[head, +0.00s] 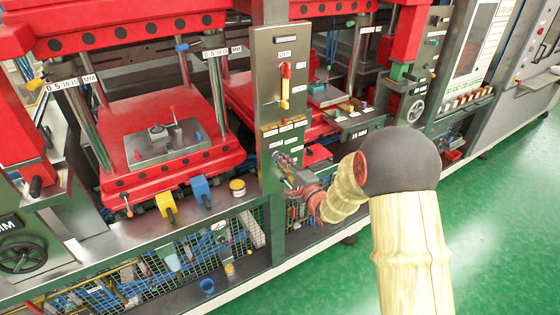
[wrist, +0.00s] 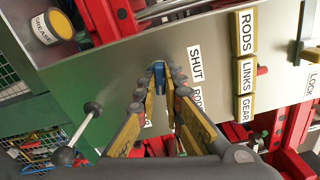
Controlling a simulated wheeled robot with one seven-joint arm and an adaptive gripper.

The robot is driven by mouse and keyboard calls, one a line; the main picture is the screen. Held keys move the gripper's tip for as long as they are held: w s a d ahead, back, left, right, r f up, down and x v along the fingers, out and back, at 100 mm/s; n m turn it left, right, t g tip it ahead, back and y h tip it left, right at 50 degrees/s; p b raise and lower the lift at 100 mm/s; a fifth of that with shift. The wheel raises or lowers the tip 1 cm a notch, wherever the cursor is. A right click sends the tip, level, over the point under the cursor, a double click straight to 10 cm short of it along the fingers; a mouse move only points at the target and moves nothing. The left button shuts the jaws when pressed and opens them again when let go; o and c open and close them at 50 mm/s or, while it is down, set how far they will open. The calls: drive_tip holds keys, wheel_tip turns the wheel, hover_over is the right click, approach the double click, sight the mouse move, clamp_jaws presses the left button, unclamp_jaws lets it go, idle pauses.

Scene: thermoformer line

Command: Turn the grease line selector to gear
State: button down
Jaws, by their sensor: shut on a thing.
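The grease line selector shows in the wrist view as a small blue handle (wrist: 158,68) on a grey panel. My gripper (wrist: 168,72) is closed around it, with a finger on each side. Its pointing direction is hard to tell because the fingers hide much of it. A SHUT label (wrist: 194,65) is beside the fingertips and a partly hidden label starting ROD (wrist: 197,98) is below it. In the head view my gripper (head: 289,175) is at the lower part of the narrow control column (head: 268,90).
A lever with ball ends (wrist: 92,108) stands left of the fingers. A yellow tin marked GREASE (wrist: 60,22) is at upper left. In the head view a red-and-yellow handle (head: 285,85) is higher on the column, and red presses flank it. Green floor (head: 490,220) is clear at right.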

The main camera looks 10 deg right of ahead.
drive_tip(key=shift+f, duration=0.1)
drive_tip(key=m+p, duration=0.2)
drive_tip(key=shift+m, duration=0.4)
drive_tip(key=shift+m+p, duration=0.95)
drive_tip(key=shift+m, duration=0.45)
drive_tip(key=c, duration=2)
unclamp_jaws()
drive_tip(key=shift+o, duration=0.8)
drive_tip(key=shift+s, duration=0.1)
